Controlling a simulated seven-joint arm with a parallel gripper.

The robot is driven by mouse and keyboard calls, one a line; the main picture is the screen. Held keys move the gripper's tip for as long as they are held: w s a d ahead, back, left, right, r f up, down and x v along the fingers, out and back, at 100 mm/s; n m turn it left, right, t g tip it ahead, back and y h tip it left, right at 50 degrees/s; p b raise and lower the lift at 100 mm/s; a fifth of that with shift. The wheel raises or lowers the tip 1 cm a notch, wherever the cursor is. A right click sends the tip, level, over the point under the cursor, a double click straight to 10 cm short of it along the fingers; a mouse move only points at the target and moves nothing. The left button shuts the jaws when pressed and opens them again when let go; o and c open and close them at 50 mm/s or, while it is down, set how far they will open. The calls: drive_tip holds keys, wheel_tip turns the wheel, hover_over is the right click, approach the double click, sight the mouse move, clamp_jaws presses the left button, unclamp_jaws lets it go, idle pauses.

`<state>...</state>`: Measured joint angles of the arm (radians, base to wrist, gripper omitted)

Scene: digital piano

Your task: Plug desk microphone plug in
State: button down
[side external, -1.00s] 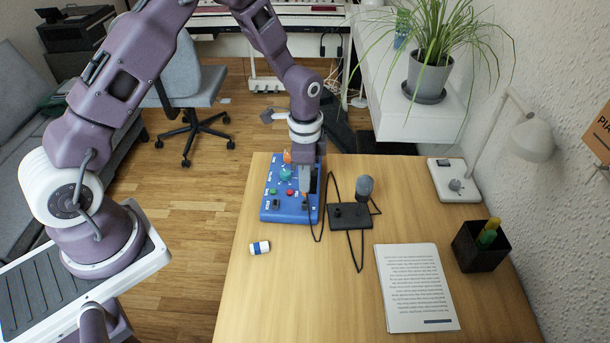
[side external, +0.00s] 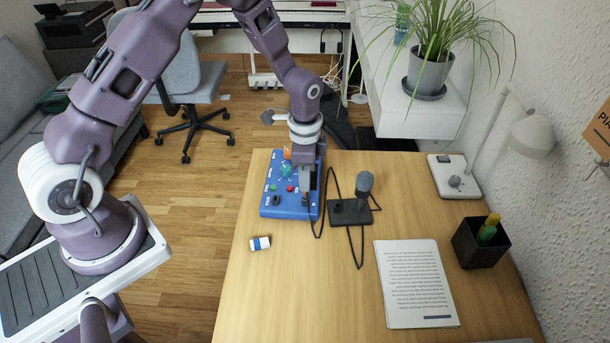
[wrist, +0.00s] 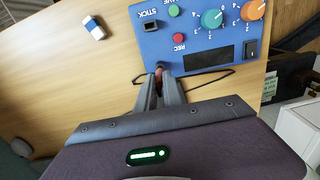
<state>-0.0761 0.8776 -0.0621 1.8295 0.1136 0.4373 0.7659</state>
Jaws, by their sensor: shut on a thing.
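The blue box (side external: 290,212) sits on the desk at its far left part; its panel (wrist: 205,43) fills the top of the wrist view. My gripper (side external: 306,203) is at the box's right front part. In the wrist view its fingers (wrist: 160,78) are shut on a small reddish-brown plug (wrist: 159,70) at the box's near edge. Whether the plug's tip is inside a socket cannot be told; the fingers and box edge hide it. A thin black cable (wrist: 215,82) runs beside the fingers.
A small white and blue block (side external: 260,243) lies in front of the box. Papers (side external: 412,285), a dark pen cup (side external: 475,246) and a white lamp (side external: 455,180) are to the right. The front left of the desk is clear.

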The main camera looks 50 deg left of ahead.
drive_tip(key=shift+f, duration=0.9)
drive_tip(key=c, duration=1.4)
unclamp_jaws()
drive_tip(key=shift+r, duration=2.55)
drive_tip(key=shift+r, duration=0.1)
